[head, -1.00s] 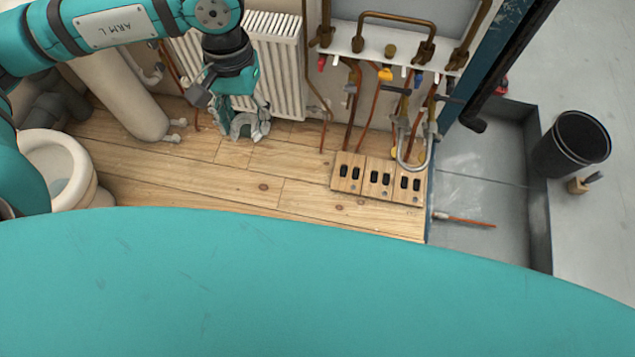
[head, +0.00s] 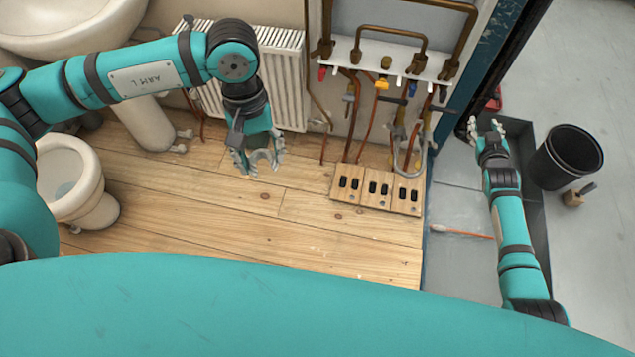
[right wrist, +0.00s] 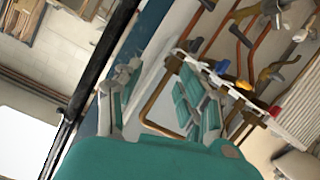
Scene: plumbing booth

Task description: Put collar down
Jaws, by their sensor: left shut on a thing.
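The collar (head: 262,157) looks like a pale grey ring or C shape, held between the fingers of my left gripper (head: 258,163). That gripper points down over the wooden floor, in front of the radiator. I cannot tell how high the collar is above the boards. My right gripper (head: 487,128) is over the grey tray area at the right, with its fingers spread and nothing seen between them. The right wrist view also shows its fingers (right wrist: 160,100) apart and empty, with the pipe manifold beyond.
A wooden board with black slots (head: 377,191) lies on the floor below the pipe manifold (head: 392,62). The radiator (head: 283,75) stands behind my left gripper. A toilet (head: 70,180) is at the left, a black bucket (head: 567,157) at the right. The wooden floor (head: 270,222) is clear in front.

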